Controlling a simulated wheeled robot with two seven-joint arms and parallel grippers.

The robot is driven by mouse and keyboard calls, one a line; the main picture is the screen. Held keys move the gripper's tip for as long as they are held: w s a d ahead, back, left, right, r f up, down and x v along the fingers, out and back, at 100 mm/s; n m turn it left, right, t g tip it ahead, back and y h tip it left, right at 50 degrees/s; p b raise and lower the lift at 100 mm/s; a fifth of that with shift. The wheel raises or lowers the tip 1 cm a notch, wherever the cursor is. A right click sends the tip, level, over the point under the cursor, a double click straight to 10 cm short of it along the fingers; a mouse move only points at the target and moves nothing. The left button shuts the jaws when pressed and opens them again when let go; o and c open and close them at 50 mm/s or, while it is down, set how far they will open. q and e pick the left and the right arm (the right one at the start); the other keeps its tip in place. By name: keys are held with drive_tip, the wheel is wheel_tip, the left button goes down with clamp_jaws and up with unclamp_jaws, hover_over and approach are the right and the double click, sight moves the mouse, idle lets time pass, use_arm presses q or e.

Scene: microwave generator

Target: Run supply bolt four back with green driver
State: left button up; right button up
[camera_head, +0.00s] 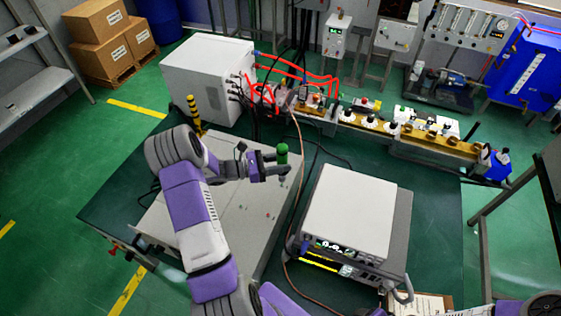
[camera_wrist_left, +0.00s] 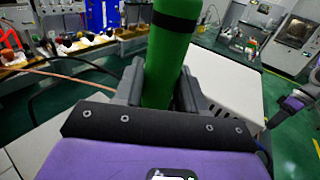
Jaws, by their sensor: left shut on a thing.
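My left gripper (camera_head: 268,172) is shut on the green driver (camera_head: 282,154). The driver stands upright above the light grey supply panel (camera_head: 225,228). In the left wrist view the driver's green handle (camera_wrist_left: 168,55), with a black band, stands between the fingers (camera_wrist_left: 160,92). The driver's lower end is hidden, so I cannot tell whether it touches a bolt. Small coloured spots lie on the panel near the gripper. Individual bolts are too small to tell apart. My right gripper is not clearly in view; only part of my right arm shows at the lower right.
A white instrument with a lit front (camera_head: 348,210) stands right of the panel. A white cabinet (camera_head: 208,78) with red cables stands behind. A brass waveguide line (camera_head: 435,145) runs along the back right. A thin copper-coloured cable passes between panel and instrument.

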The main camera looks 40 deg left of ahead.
sight(281, 151)
use_arm(q)
drive_tip(key=shift+f+b, duration=0.9)
drive_tip(key=shift+f, duration=0.4)
use_arm(e)
drive_tip(key=shift+f, duration=1)
use_arm(q)
drive_tip(key=shift+f+b, duration=0.5)
drive_tip(key=shift+f, duration=0.1)
use_arm(e)
drive_tip(key=shift+f, duration=0.5)
use_arm(q)
drive_tip(key=shift+f, duration=0.15)
drive_tip(key=shift+s+r, duration=0.1)
drive_tip(key=shift+r, duration=0.15)
use_arm(e)
drive_tip(key=shift+r, duration=0.2)
use_arm(q)
drive_tip(key=shift+r+p, duration=0.7)
drive_tip(key=shift+p, duration=0.05)
use_arm(e)
drive_tip(key=shift+r, duration=0.5)
use_arm(q)
drive_tip(key=shift+r+p, duration=2.75)
drive_tip(key=shift+r, duration=1.25)
use_arm(e)
wheel_tip(281, 151, up, 6)
drive_tip(key=shift+f, duration=0.25)
use_arm(q)
drive_tip(key=shift+f, duration=0.1)
